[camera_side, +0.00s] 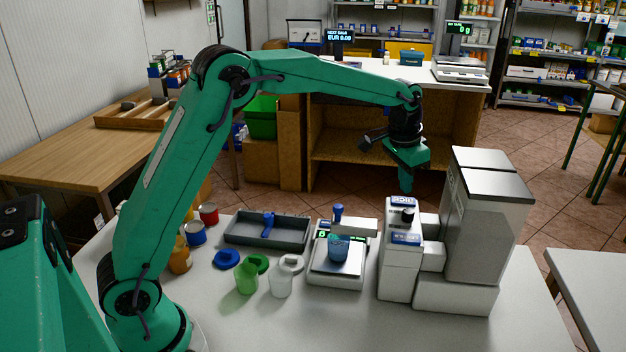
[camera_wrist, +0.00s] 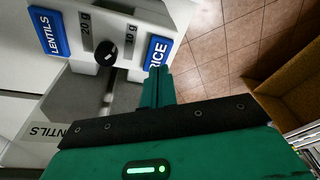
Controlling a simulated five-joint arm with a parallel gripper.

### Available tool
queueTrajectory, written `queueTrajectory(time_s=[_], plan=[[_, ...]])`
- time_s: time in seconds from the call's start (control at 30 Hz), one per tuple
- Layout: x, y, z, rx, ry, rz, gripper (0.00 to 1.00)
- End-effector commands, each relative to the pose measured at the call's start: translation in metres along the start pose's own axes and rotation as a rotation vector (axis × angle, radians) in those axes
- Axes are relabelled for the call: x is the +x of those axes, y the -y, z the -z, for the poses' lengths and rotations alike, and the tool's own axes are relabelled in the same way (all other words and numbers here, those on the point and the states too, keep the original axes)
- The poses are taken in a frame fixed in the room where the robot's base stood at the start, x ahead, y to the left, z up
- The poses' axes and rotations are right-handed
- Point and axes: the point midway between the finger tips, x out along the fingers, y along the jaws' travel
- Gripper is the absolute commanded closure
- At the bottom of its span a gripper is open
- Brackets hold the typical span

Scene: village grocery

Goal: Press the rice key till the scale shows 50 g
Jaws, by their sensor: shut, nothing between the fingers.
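The dispenser (camera_side: 398,270) is a white box with a blue rice key (camera_side: 403,202) at its far end, a blue lentils key (camera_side: 406,238) at its near end and a black knob (camera_side: 408,215) between. The wrist view shows the rice key (camera_wrist: 157,52), partly covered by my fingers, and the lentils key (camera_wrist: 48,32). My gripper (camera_side: 406,190) is shut and empty, pointing down just above the rice key; I cannot tell whether it touches. A blue cup (camera_side: 338,248) stands on the scale (camera_side: 336,278). The scale's green display (camera_side: 322,236) seems to read 0, too small to be sure.
A tall grey-white hopper unit (camera_side: 490,215) stands right of the dispenser. A dark tray (camera_side: 268,231) lies left of the scale. The knob (camera_wrist: 105,52) sits between gram marks.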

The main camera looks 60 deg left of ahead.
Motion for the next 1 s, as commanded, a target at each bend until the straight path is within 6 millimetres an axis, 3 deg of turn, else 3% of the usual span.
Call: queueTrajectory(time_s=[0.47,1.0], plan=[[-0.004,0.0,0.001,0.0,-0.001,0.0,1.0],[-0.04,0.002,0.008,0.0,-0.002,0.0,1.0]])
